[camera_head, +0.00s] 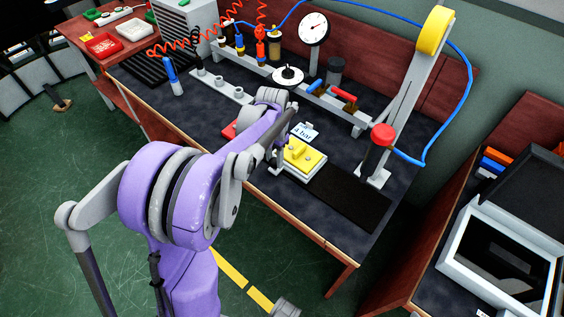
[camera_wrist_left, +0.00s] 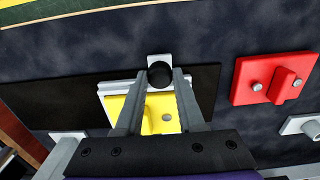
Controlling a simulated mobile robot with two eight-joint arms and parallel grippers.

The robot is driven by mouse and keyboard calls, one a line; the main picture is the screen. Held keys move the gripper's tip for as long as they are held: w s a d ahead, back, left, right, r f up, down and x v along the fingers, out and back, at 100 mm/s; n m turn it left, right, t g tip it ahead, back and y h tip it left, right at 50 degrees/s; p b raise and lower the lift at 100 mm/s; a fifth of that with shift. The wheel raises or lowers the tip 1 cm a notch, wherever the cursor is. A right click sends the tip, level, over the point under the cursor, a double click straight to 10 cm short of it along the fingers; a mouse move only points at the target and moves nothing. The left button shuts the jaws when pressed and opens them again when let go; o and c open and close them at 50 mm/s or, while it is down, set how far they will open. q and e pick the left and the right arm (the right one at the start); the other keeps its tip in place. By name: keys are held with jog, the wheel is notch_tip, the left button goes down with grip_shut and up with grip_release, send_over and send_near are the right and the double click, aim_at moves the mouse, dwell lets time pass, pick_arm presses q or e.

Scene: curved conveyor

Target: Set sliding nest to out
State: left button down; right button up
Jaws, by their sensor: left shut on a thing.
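The sliding nest (camera_head: 318,172) is a white plate carrying a yellow part (camera_head: 301,155). It sits at the left end of a dark slide strip (camera_head: 350,197) on the bench. In the left wrist view the plate (camera_wrist_left: 103,88) lies under my fingers with the yellow part (camera_wrist_left: 122,106) on it. A black round knob (camera_wrist_left: 160,75) on a pale tab (camera_wrist_left: 159,59) stands at its edge. My left gripper (camera_wrist_left: 161,76) is shut on this knob, one finger on each side. In the head view my left gripper (camera_head: 277,163) is partly hidden behind its own arm. My right gripper does not show.
A red part (camera_wrist_left: 275,78) lies beside the strip. A tall grey lever post with a yellow top (camera_head: 435,32) and a red-capped post (camera_head: 381,140) stand at the right. A small "4 bar" label (camera_head: 304,133) stands behind the nest. The strip is bare toward the right.

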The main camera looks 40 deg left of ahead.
pick_arm(q)
jog(key=shift+a, duration=0.25)
jog(key=c, duration=0.5)
grip_release()
jog(key=shift+r, duration=0.1)
notch_tip(320, 180, up, 11)
jog(key=shift+f+p, duration=0.15)
jog(key=shift+p, duration=0.45)
jog(key=s+d+t+p, duration=0.1)
jog(key=s+d+p, duration=0.1)
jog(key=s+d, duration=0.3)
jog(key=s+d+t+p, duration=0.1)
jog(key=s+d+t, duration=0.1)
jog(key=s+d, duration=0.3)
jog(key=s+d+t+p, duration=0.2)
jog(key=s+d, duration=0.3)
jog(key=d, duration=0.4)
jog(key=shift+p, duration=0.35)
